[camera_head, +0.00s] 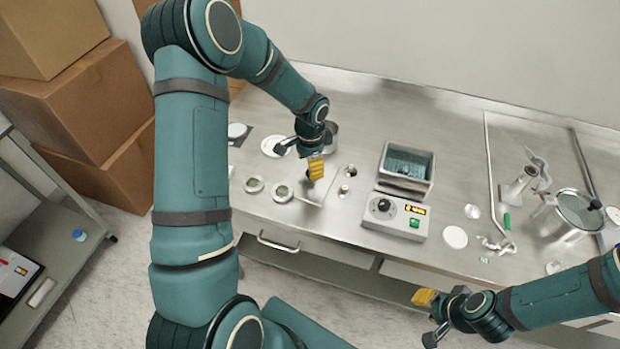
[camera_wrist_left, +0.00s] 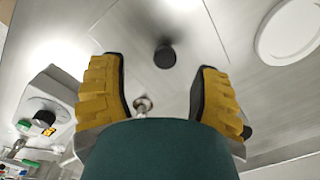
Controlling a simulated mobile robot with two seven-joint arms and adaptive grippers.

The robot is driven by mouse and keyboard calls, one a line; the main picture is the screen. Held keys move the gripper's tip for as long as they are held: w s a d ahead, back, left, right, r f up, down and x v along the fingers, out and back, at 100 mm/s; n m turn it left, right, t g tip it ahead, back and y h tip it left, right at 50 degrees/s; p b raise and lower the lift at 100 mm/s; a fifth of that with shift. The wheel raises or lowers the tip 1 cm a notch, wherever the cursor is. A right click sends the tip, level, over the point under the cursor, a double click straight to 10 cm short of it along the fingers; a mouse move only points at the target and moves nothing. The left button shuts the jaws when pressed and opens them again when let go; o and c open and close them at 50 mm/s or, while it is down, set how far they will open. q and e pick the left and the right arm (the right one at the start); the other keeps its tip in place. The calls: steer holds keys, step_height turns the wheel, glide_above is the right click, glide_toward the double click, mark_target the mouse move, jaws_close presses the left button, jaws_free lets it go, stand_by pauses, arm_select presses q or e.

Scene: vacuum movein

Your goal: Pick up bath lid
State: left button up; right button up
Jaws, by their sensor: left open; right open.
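The bath lid (camera_head: 312,193) is a flat square metal plate lying on the steel bench, partly hidden by my left gripper (camera_head: 300,158). In the left wrist view the lid (camera_wrist_left: 185,22) shows its round black knob (camera_wrist_left: 165,57), just beyond my left gripper (camera_wrist_left: 160,98). The left gripper is open and empty above the lid, its fingers apart on either side of the knob in that view. The open water bath (camera_head: 405,187) stands to the right, with its control box (camera_head: 394,216) in front. My right gripper (camera_head: 428,318) is open and empty, off the bench's front edge.
A small metal piece (camera_head: 344,190) sits between lid and bath. A metal pot (camera_head: 578,210) and thin stand rods (camera_head: 491,165) stand at the right.

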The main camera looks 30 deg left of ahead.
mark_target(315, 192)
arm_select(q)
steer(key=f, duration=0.5)
steer(key=shift+w+a, duration=0.2)
steer(key=shift+w, duration=0.1)
jaws_close()
